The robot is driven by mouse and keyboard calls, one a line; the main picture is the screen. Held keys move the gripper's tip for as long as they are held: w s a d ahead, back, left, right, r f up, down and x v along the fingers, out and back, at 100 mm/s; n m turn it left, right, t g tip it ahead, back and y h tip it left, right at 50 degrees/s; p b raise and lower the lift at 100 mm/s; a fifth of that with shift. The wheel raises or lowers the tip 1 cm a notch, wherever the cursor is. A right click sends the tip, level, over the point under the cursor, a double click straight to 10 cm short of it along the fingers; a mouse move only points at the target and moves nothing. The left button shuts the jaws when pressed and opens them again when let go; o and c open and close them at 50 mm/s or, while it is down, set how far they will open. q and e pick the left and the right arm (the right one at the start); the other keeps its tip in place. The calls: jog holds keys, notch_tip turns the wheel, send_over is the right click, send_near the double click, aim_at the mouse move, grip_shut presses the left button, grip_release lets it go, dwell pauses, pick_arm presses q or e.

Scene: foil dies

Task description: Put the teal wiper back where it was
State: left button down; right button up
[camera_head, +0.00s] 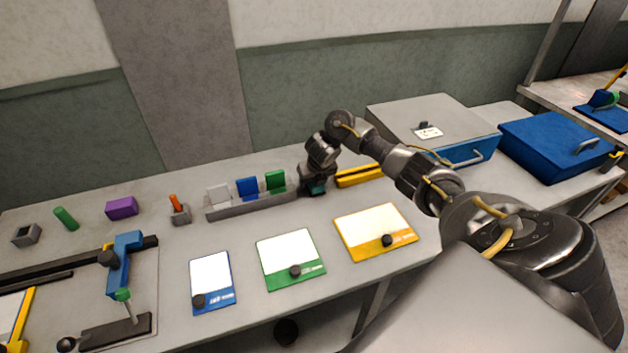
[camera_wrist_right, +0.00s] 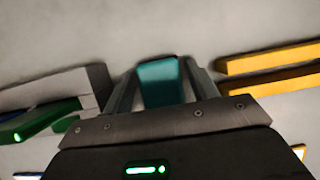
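The teal wiper (camera_head: 317,188) is low at the back of the table, just past the right end of the grey slotted rack (camera_head: 250,204). My right gripper (camera_head: 316,178) points down over it. In the right wrist view the teal wiper (camera_wrist_right: 161,84) fills the space between the two fingers, which appear shut on it. The gripper covers most of the wiper in the head view, and I cannot tell whether its lower edge touches the table. The rack holds a clear wiper (camera_head: 218,194), a blue wiper (camera_head: 247,187) and a green wiper (camera_head: 275,181). My left gripper is not in view.
A yellow bar-like piece (camera_head: 359,176) lies close right of my gripper. A blue-fronted grey box (camera_head: 432,120) stands behind the arm. Blue (camera_head: 211,281), green (camera_head: 290,259) and yellow (camera_head: 375,231) framed panels lie in front. A purple block (camera_head: 122,208) sits far left.

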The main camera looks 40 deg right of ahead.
aim_at(318, 187)
jog(key=shift+o, duration=0.5)
jog(key=shift+r, duration=0.15)
jog(key=shift+r, duration=0.25)
jog(key=p+v, duration=0.6)
jog(key=v, duration=0.5)
jog(key=shift+s+r+p, duration=0.2)
jog(key=shift+s+p, duration=0.05)
jog(key=shift+p, duration=0.1)
jog(key=shift+a, duration=0.1)
